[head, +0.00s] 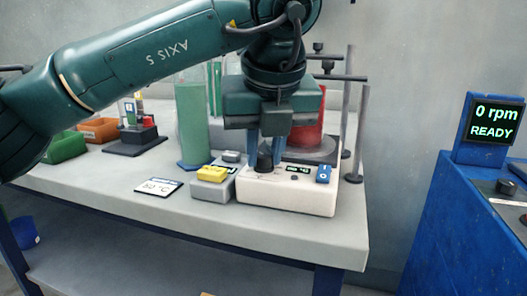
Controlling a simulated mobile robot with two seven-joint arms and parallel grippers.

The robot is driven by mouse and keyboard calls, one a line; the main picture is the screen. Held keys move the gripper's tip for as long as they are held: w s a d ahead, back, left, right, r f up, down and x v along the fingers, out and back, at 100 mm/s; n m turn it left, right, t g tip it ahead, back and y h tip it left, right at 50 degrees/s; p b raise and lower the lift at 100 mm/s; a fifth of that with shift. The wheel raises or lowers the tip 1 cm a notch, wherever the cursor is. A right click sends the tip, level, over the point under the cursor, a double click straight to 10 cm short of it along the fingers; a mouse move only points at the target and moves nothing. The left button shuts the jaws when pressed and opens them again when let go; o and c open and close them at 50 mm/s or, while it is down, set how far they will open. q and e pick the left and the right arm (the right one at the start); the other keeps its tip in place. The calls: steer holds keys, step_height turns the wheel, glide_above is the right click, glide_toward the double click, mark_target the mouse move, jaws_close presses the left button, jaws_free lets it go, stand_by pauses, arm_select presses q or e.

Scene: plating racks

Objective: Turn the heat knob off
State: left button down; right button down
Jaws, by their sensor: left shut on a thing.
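The heat knob (265,160) is a small black knob on the front of a white hotplate unit (290,198). My left gripper (266,150) comes down over it from above, its blue fingers shut on the knob. A red vessel (308,135) stands on the plate behind, partly hidden by my gripper. My right gripper is not in view.
A grey box with a yellow top (212,174) stands just left of the unit. A card reading about 50 °C (159,186) lies on the table (110,180). A green cylinder (193,125) and metal stand rods (360,130) rise behind. A blue console (450,220) is at the right.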

arm_select(q)
steer(key=n+y, duration=0.1)
steer(key=n, duration=0.2)
steer(key=shift+d, duration=0.1)
steer(key=n+g+y, duration=0.1)
steer(key=n, duration=0.2)
steer(key=shift+w+r+n+p, duration=0.1)
steer(key=shift+n+p, duration=0.2)
steer(key=shift+p, duration=0.1)
steer(key=shift+d+n+g+y+p, duration=0.1)
steer(key=shift+n+g+y+p, duration=0.35)
steer(key=shift+n, duration=0.65)
steer(key=shift+n+g+p, duration=0.35)
steer(key=shift+n+p, duration=0.05)
steer(key=shift+n, duration=0.5)
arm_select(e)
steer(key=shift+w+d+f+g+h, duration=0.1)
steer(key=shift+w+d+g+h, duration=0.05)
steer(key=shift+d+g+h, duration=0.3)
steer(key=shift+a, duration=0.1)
arm_select(q)
steer(key=c, duration=1.5)
jaws_free()
steer(key=shift+c, duration=0.2)
steer(key=shift+w, duration=0.1)
